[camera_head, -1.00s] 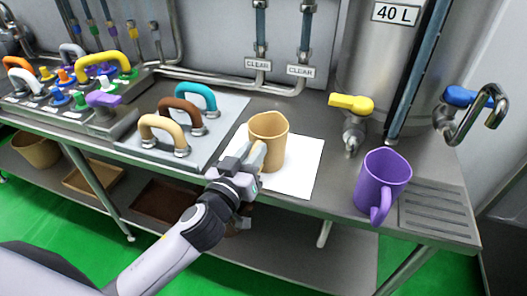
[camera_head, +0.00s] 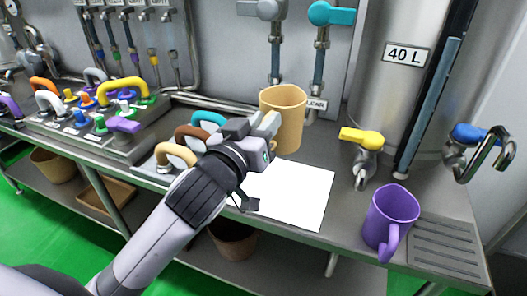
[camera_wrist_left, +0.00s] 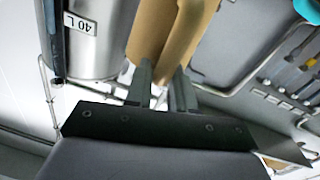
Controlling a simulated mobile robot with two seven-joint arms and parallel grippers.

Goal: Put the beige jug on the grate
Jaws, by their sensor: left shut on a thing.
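The beige jug (camera_head: 284,112) is upright in the head view, held above the white sheet. My left gripper (camera_head: 268,130) is shut on the jug, seemingly at its handle. The left wrist view also shows the beige jug (camera_wrist_left: 185,20) between and beyond the fingers of my left gripper (camera_wrist_left: 162,85). The grate (camera_head: 449,247) is a slotted grey area at the right end of the counter, and its visible slats are bare. My right gripper is not in view.
A purple jug (camera_head: 390,218) stands just left of the grate. A tap with a yellow handle (camera_head: 362,139) and a blue-handled tap with a bent spout (camera_head: 478,140) stand behind. The white sheet (camera_head: 290,195) lies bare on the counter. Coloured arched handles (camera_head: 176,153) are at left.

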